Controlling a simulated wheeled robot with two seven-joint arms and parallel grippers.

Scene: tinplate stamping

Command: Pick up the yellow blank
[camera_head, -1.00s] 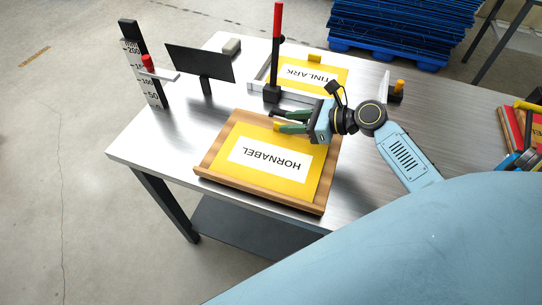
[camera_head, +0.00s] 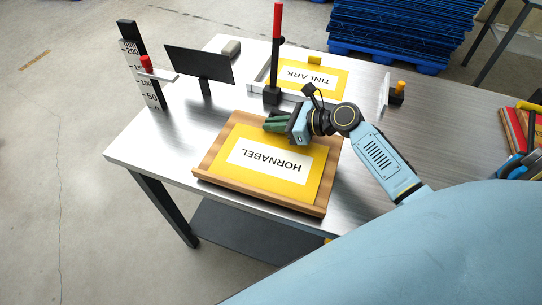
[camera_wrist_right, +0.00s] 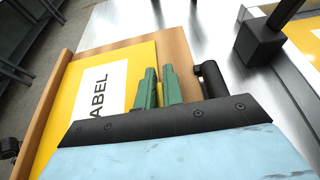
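The yellow blank (camera_head: 308,184) lies flat in a wooden tray (camera_head: 258,195), its white label reading HORNABEL upside down. It also shows in the right wrist view (camera_wrist_right: 58,120). My right gripper (camera_head: 270,124) is at the blank's far edge. In the right wrist view its green fingers (camera_wrist_right: 158,80) are close together, with a small yellow piece (camera_wrist_right: 160,96) between them, seemingly the blank's raised tab. They appear shut on it; the contact itself is partly hidden. My left gripper is not in view.
A second yellow sheet, labelled TINLARK (camera_head: 325,80), lies in a frame behind, beside a black post with a red handle (camera_head: 277,22). A black panel (camera_head: 200,63) and a height scale (camera_head: 145,75) stand at left. Bare metal table surrounds the tray.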

